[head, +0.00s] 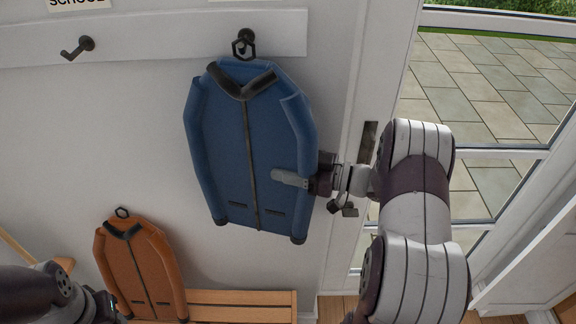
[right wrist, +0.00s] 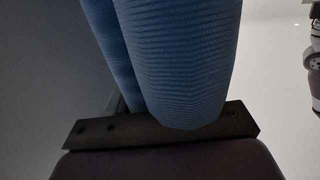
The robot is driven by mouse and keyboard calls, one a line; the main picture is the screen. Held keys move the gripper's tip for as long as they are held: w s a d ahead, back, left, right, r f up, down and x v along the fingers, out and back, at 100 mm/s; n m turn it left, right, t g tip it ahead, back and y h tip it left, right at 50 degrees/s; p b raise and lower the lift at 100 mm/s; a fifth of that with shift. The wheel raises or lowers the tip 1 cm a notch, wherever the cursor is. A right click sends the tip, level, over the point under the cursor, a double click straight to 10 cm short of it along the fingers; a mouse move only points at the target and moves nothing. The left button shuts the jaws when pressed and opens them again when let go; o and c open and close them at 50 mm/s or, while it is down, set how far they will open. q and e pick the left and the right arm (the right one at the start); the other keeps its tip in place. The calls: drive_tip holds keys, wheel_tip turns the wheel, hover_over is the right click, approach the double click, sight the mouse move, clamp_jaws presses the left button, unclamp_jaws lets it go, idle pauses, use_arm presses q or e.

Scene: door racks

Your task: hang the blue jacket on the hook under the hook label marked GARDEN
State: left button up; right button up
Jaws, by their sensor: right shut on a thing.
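The blue jacket (head: 228,130) is against the white wall, tilted slightly, with a dark collar and zip. Its dark hanging loop (head: 243,50) overlaps the dark hook (head: 248,35) on the rail; I cannot tell whether the loop is around the hook. A label (head: 240,1) above this hook is cut off by the picture's top edge, so its word is unreadable. My right gripper (head: 288,178) is shut on the jacket at its right side, one grey finger across the front. Blue cloth (right wrist: 180,60) fills the right wrist view. My left gripper (head: 103,305) is low at left, its jaws unclear.
A label marked SCHOOL (head: 78,3) is above an empty hook (head: 78,47) on the same rail (head: 150,42). An orange jacket (head: 147,265) is low at left by a wooden bench (head: 240,299). A glazed door (head: 480,150) stands close at right.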

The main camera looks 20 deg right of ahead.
drive_tip(key=o, duration=1.5)
drive_tip(key=shift+c, duration=0.2)
drive_tip(key=shift+s+f, duration=0.1)
